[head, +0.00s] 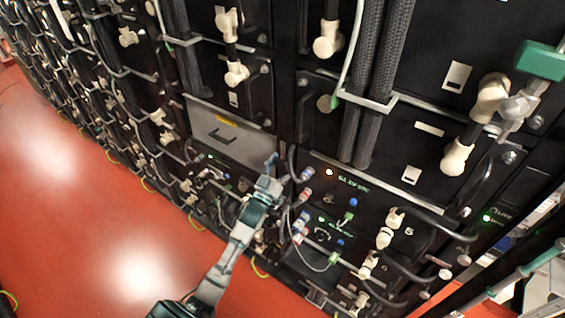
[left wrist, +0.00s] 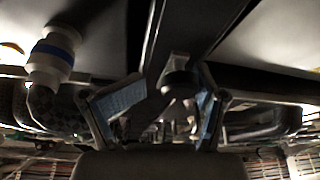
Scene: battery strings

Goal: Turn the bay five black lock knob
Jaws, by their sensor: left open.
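My left gripper (head: 273,163) reaches up to the rack front, near the right edge of a grey drawer panel. Its fingers are open. In the left wrist view, the open fingers (left wrist: 160,108) stand on both sides of a dark round knob (left wrist: 178,82), which shows just beyond and between the tips. It looks like a black lock knob, but no bay number is readable. I cannot tell whether the fingers touch it. In the head view, this spot is largely hidden by the gripper. My right gripper is not seen.
A white connector with a blue band (left wrist: 53,55) is left of the fingers in the left wrist view. Cables and connectors (head: 303,195) crowd the gripper's right side. The grey drawer panel (head: 215,125) is above left. The red floor (head: 100,210) is open at left.

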